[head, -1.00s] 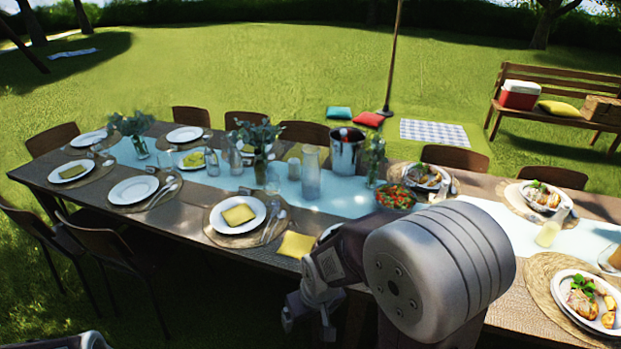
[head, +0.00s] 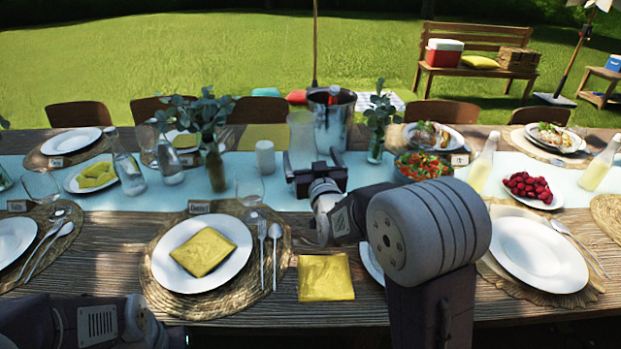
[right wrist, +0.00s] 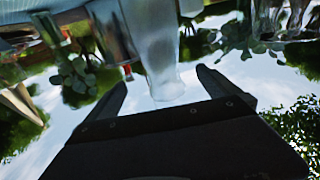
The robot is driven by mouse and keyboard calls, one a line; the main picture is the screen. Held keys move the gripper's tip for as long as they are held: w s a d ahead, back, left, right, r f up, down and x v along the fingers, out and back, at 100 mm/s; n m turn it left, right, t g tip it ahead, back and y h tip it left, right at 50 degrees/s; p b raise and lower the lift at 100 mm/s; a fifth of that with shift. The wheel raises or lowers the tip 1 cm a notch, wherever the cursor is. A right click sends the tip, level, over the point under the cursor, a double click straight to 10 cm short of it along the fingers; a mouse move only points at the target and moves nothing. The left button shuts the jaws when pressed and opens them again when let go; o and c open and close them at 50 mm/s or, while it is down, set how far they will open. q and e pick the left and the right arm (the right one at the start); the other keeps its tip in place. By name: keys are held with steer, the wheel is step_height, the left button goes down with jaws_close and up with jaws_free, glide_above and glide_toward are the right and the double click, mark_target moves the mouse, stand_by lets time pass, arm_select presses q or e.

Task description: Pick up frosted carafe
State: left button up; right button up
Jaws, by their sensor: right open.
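The frosted carafe (head: 302,135) stands upright on the blue runner, pale and translucent, in the head view. Its lower part is hidden behind my right gripper (head: 313,163). My right gripper is open and empty, in front of the carafe. In the right wrist view, which is upside down, the carafe (right wrist: 159,45) extends into the space between the open fingertips (right wrist: 161,78); I cannot tell whether they touch it. Part of my left arm shows at the lower left of the head view; its gripper is not visible.
A metal ice bucket (head: 333,122) stands close behind the carafe on the right. A white cylinder (head: 265,158) and a wine glass (head: 249,186) stand to the left. A salad bowl (head: 424,167) and a vase of greenery (head: 377,125) are to the right.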

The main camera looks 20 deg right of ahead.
mark_target(303, 162)
step_height(303, 162, down, 7)
steer(key=b, duration=0.4)
steer(key=w, duration=0.9)
steer(key=shift+w+d+f, duration=0.25)
steer(key=shift+w+f, duration=0.05)
arm_select(q)
step_height(303, 162, down, 7)
steer(key=shift+w+r, duration=0.15)
arm_select(e)
steer(key=shift+s, duration=0.1)
steer(key=c, duration=2)
steer(key=shift+r, duration=0.2)
steer(key=shift+c, duration=0.2)
